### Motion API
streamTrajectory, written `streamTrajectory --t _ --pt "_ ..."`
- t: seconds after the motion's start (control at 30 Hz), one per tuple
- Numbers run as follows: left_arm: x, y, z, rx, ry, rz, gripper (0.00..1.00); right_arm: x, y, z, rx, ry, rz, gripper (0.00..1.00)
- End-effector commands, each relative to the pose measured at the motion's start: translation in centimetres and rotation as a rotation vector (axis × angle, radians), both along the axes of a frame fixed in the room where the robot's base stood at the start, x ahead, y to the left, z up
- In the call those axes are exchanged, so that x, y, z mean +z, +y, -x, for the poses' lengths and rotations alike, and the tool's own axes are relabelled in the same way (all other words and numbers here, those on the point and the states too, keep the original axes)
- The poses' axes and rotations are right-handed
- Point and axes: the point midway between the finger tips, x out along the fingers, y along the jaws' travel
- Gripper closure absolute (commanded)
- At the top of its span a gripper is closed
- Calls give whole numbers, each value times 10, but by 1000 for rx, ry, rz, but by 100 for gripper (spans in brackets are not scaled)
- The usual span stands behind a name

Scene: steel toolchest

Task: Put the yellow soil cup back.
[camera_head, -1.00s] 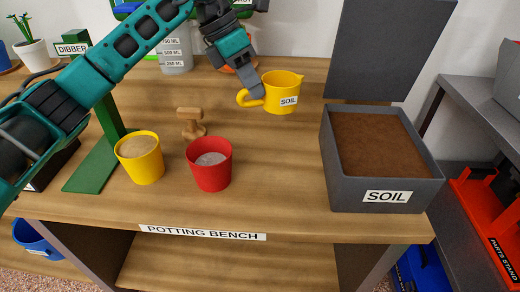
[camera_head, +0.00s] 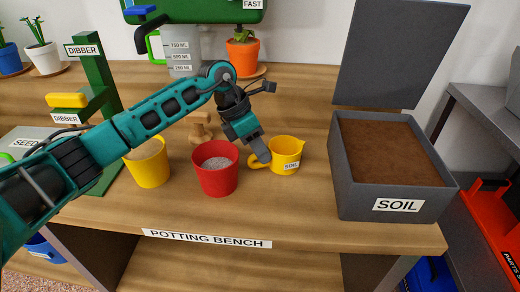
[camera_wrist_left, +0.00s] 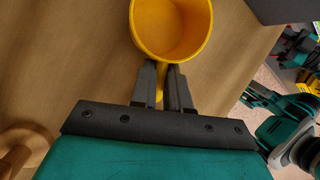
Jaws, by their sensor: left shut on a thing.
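The yellow soil cup (camera_head: 287,153) is a small jug with a "SOIL" label, a spout on its right and a handle on its left. My left gripper (camera_head: 262,157) is shut on its handle. The cup is upright, at or just above the bench top; I cannot tell if it touches. In the left wrist view the cup (camera_wrist_left: 172,28) looks empty inside, and the gripper fingers (camera_wrist_left: 162,82) close around the handle.
The grey soil bin (camera_head: 395,206) stands open to the right of the cup. A red pot (camera_head: 216,180) is close on the left, and a yellow pot (camera_head: 149,170) is beyond it. A wooden dibber (camera_head: 200,128) and a potted plant (camera_head: 243,52) are behind. Bench in front is clear.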

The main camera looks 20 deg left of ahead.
Motion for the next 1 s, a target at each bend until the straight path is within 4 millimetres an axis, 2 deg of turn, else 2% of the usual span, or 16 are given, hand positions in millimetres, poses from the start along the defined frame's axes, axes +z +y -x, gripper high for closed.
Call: streamTrajectory --t 0.27,0.3,0.53,0.87,1.0 --pt "-3 0 0 1 -1 0 100 -3 1 1 -2 3 -5 62" --pt "-1 0 0 1 -1 0 81 -2 1 1 -2 5 -4 62" --pt "-1 0 0 1 -1 0 59 -3 1 2 -2 7 -4 62" --pt "5 1 0 1 -2 -1 59 -2 1 3 -2 9 -3 62" --pt "25 11 1 3 -5 1 59 -1 0 2 -2 7 -2 62"
